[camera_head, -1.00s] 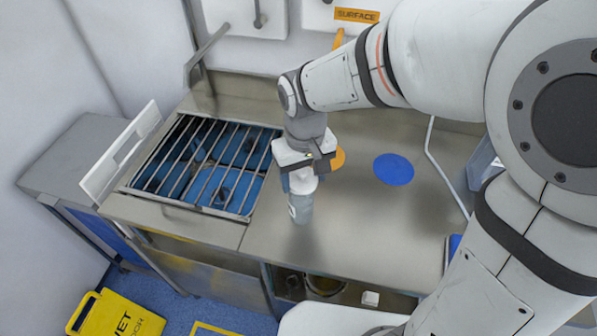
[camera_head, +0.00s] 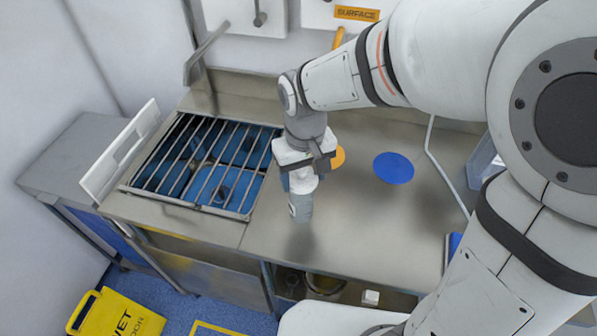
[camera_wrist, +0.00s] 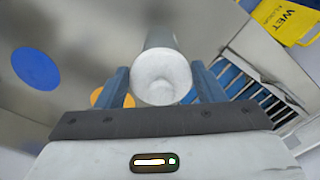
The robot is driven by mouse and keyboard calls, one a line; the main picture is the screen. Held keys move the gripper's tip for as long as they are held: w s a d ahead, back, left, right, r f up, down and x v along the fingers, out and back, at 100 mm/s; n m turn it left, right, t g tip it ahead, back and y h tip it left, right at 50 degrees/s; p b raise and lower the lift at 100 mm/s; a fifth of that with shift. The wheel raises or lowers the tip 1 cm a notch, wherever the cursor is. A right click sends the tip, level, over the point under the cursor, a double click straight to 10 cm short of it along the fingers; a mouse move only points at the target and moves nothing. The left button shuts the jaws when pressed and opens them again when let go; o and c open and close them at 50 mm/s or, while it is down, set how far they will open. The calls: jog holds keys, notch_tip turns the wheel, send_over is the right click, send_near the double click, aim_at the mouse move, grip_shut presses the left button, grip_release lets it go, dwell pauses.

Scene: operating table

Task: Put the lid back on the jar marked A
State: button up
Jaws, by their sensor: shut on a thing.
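The jar (camera_head: 300,206) is a grey cylinder standing upright on the steel counter, with a small dark mark on its side, too small to read. The white round lid (camera_head: 303,183) is directly over the jar's top, and no clear gap shows between them. In the wrist view the lid (camera_wrist: 162,75) has a small knob and sits between my blue fingers, covering the jar's mouth. My gripper (camera_wrist: 163,88) is shut on the lid and points down from above. I cannot tell whether the lid is fully seated.
A blue disc (camera_head: 394,168) and a partly hidden orange disc (camera_head: 338,157) lie on the counter (camera_head: 365,235). A barred grate over a blue basin (camera_head: 205,165) is to the left. A yellow wet-floor sign (camera_head: 120,318) is on the floor.

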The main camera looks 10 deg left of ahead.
jog(key=shift+f, duration=0.1)
dwell(0.7)
jog(key=o, duration=1)
jog(key=o, duration=0.3)
jog(key=shift+r+p, duration=2.7)
jog(key=shift+r, duration=0.85)
jog(key=shift+c, duration=0.2)
grip_shut()
